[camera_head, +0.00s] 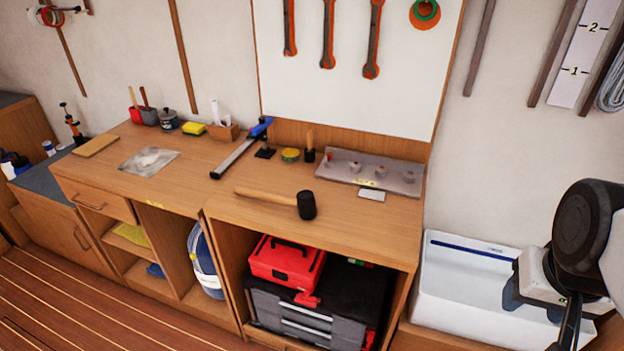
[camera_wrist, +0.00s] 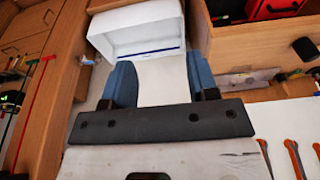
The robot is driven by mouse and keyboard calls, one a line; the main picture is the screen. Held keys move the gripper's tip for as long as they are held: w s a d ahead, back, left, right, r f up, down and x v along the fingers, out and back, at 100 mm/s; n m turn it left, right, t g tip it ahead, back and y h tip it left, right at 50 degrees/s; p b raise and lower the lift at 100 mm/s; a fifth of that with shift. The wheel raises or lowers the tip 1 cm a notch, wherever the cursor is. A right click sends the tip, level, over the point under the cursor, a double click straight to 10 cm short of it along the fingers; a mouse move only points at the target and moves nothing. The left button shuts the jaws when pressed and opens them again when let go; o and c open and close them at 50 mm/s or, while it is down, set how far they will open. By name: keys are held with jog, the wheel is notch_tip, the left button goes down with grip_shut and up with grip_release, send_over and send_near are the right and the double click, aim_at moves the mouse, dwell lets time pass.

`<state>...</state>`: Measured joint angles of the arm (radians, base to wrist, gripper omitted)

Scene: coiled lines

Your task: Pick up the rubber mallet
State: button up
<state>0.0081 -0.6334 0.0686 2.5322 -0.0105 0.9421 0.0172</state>
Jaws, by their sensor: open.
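The rubber mallet (camera_head: 306,205) lies on the wooden workbench, near its front edge. Its black head is at the right and its pale wooden handle points left. In the wrist view a black mallet head (camera_wrist: 305,48) shows at the right edge, with the handle mostly out of frame. My gripper (camera_wrist: 160,78) is open and empty, its two blue fingers spread apart. In the head view my gripper (camera_head: 533,303) is at the far right, over the white basin and well away from the mallet.
The white basin (camera_head: 450,304) stands right of the workbench (camera_head: 235,207). A grey metal tray (camera_head: 405,182) and a small pale block (camera_head: 372,195) lie behind and right of the mallet. A blue-ended clamp (camera_head: 236,153) lies behind the handle. A red toolbox (camera_head: 287,257) sits below.

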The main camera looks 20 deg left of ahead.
jog(key=w+a+r+n+g, duration=0.1)
jog(key=w+a+n, duration=0.1)
jog(key=w+a, duration=0.4)
jog(key=w+a+r+n, duration=0.2)
jog(key=w+a+n, duration=0.1)
jog(key=w, duration=0.4)
jog(key=n+g, duration=0.4)
jog(key=n, duration=0.8)
send_near(270, 195)
jog(key=x, duration=0.2)
jog(key=shift+s+f, duration=0.1)
jog(key=shift+f, duration=0.1)
jog(key=shift+x, duration=1.3)
